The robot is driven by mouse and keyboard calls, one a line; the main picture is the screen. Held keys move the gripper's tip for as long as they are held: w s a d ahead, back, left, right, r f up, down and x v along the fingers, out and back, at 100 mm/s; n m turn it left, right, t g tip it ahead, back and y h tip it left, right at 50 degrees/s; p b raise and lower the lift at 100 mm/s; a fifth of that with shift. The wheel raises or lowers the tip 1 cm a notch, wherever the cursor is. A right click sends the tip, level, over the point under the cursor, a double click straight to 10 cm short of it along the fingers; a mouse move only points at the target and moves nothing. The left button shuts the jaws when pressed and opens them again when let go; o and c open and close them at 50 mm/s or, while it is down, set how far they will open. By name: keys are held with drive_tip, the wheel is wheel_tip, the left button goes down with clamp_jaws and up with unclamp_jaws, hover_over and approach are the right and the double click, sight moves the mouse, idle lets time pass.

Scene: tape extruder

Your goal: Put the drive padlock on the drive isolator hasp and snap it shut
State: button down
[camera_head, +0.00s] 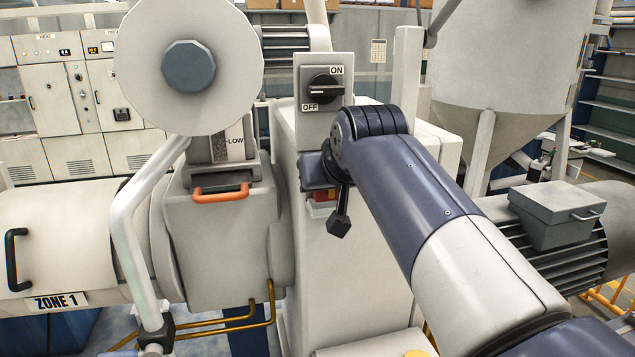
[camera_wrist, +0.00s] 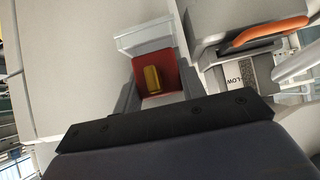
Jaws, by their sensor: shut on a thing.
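The drive isolator (camera_head: 323,88) is a grey box with a black rotary handle between ON and OFF labels, on top of the pale machine housing. My gripper (camera_head: 322,183) is below it, in front of the housing. A red block with a brass-coloured piece, which looks like the padlock (camera_head: 327,196), shows just under the gripper. In the wrist view the red padlock (camera_wrist: 149,62) sits between the grey jaws of my gripper (camera_wrist: 157,85), which are shut on it. I cannot make out its shackle or whether it is open. I cannot clearly see a hasp on the isolator.
A white open tray or bracket (camera_wrist: 145,37) is right beside the red block; it also shows in the head view (camera_head: 320,210). To the left are an orange handle (camera_head: 220,194), a large white disc (camera_head: 188,66) and a bent pale pipe (camera_head: 128,225). A ribbed motor (camera_head: 575,262) is right.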

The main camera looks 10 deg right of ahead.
drive_tip(key=shift+f+b, duration=0.65)
drive_tip(key=shift+f, duration=0.15)
drive_tip(key=c, duration=0.9)
unclamp_jaws()
drive_tip(key=shift+o, duration=0.5)
drive_tip(key=shift+s+r, duration=0.25)
drive_tip(key=b+v, duration=0.1)
drive_tip(key=v, duration=0.9)
drive_tip(key=shift+r, duration=0.1)
drive_tip(key=p+x, duration=0.1)
drive_tip(key=x, duration=1)
drive_tip(key=shift+s+r+p, duration=0.1)
drive_tip(key=shift+r+p, duration=0.4)
drive_tip(key=shift+r, duration=0.05)
